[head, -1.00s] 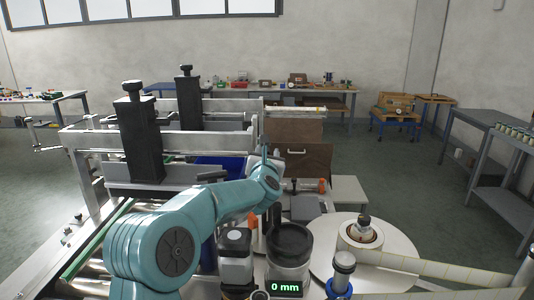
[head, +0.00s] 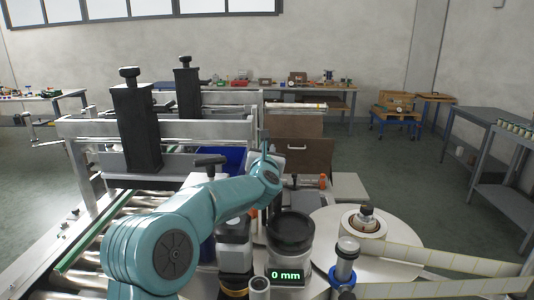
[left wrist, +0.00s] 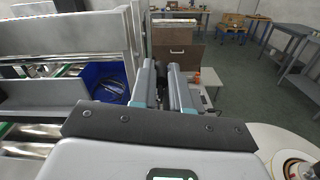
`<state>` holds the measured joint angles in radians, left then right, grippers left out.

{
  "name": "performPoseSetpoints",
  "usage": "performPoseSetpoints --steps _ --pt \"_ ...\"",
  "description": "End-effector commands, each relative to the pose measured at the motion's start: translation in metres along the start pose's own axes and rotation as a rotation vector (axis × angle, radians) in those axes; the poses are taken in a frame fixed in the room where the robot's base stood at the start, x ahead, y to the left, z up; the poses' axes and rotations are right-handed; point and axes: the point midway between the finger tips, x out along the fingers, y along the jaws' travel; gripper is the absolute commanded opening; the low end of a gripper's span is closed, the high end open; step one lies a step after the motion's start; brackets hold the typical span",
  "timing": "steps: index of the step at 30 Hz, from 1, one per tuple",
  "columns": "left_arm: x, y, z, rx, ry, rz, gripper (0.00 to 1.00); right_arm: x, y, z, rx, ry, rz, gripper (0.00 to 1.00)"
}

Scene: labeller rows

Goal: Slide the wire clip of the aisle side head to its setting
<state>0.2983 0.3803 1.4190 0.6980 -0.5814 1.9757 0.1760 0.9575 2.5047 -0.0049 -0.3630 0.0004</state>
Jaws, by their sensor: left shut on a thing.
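My left gripper (head: 265,148) reaches past the near labelling head, beyond the black round cap (head: 291,227) and the "0 mm" display (head: 286,275). In the left wrist view, its two long fingers (left wrist: 166,88) point away from me and close around a small dark part (left wrist: 160,76). The fingers hide most of that part, so I cannot tell for sure that it is the wire clip. No scale or setting mark for the clip can be read. My right gripper is not in view.
A pale disc (head: 396,239) with a label roll (head: 363,222) is at right; its label strip (head: 445,260) runs right. A blue bin (head: 232,158) and black columns (head: 136,128) stand left, beside the roller conveyor (head: 117,216). An orange-tipped part (head: 322,181) lies beyond the gripper.

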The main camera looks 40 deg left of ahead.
Motion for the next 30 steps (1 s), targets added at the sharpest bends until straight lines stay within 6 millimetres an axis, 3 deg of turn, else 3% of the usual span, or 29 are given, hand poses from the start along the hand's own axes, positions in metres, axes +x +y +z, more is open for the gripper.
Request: performPoseSetpoints --steps 2,3,5,13,17,20,30 --pt "0.000 0.000 0.001 0.000 0.000 -0.001 0.00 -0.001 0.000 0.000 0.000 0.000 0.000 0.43" --pt "0.000 0.000 0.001 0.000 0.000 -0.001 0.26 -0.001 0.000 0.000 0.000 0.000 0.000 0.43" --pt "0.000 0.000 0.001 0.000 0.000 -0.001 0.42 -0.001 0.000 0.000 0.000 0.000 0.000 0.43" --pt "0.000 0.000 0.001 -0.001 -0.001 0.000 0.42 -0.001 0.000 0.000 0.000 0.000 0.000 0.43" --pt "0.000 0.003 0.012 -0.002 -0.002 0.002 0.42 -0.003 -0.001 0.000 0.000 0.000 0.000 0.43" --pt "0.000 0.006 0.031 -0.005 -0.004 0.001 0.42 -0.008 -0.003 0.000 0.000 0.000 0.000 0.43" --pt "-0.001 0.025 0.127 -0.005 -0.005 0.000 0.42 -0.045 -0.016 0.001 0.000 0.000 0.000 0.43"
